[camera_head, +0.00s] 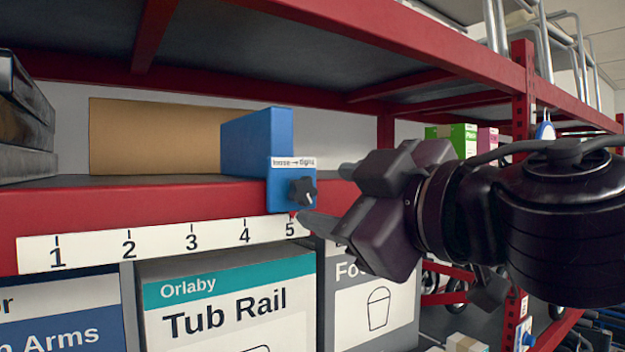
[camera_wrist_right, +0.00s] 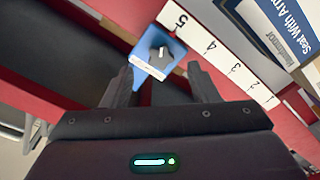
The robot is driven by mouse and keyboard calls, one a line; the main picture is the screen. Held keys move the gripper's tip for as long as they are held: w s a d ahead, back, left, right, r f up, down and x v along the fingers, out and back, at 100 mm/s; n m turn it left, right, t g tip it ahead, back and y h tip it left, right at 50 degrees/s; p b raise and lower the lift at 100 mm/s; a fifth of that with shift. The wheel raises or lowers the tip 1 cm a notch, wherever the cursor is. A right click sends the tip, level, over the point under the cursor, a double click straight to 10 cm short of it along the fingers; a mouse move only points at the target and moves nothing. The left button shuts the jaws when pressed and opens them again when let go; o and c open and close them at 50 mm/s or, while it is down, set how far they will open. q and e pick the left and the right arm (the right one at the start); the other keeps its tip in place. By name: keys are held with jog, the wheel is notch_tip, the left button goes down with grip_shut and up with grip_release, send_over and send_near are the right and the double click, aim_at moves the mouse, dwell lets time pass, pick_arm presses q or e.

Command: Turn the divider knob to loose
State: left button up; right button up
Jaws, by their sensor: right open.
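The blue divider (camera_head: 257,142) stands on the red shelf, its front face hanging over the shelf edge near number 5. The black star-shaped divider knob (camera_head: 302,191) is on that face, below a white label reading loose with an arrow toward tight. My right gripper (camera_head: 325,196) is open just to the right of the knob, fingers pointing at it. In the right wrist view the knob (camera_wrist_right: 162,57) shows ahead of the open fingertips (camera_wrist_right: 160,78), with a gap left and nothing between them. The knob's pointer is too small to read surely. My left gripper is out of view.
A numbered white strip (camera_head: 160,245) runs along the red shelf edge. A cardboard box (camera_head: 155,138) lies behind the divider, and dark boxes sit at far left. A Tub Rail box (camera_head: 230,305) and others stand below. A red upright (camera_head: 522,100) is at right.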

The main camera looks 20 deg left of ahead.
aim_at(305, 191)
jog(key=p+x, duration=0.2)
jog(key=x, duration=0.3)
jog(key=shift+s+r, duration=0.1)
jog(key=shift+s, duration=0.05)
jog(key=c, duration=1)
